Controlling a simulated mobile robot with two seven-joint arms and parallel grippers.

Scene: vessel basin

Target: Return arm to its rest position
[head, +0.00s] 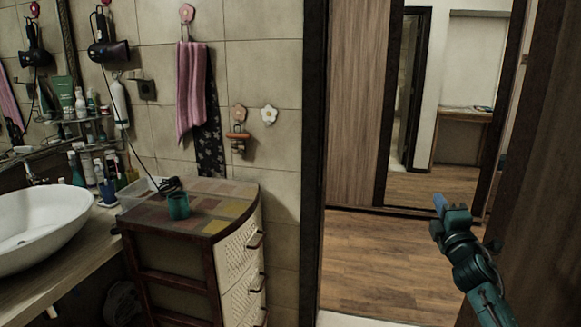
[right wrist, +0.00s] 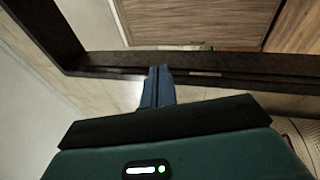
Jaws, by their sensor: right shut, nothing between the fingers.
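My right gripper (head: 440,204) is raised at the right of the head view, in front of the doorway and its wooden floor. Its blue fingers are together with nothing between them. The shut fingers (right wrist: 158,88) also show in the right wrist view, against a dark frame and pale tiles. Nothing touches the fingertips in either view. My left gripper is in neither view.
A drawer cabinet (head: 245,279) with a teal cup (head: 178,206) on top stands left of the doorway. A white basin (head: 40,228) is at far left. A dark door frame (head: 312,160) and a wooden door (head: 545,180) flank the opening. Floor (head: 370,262) there is clear.

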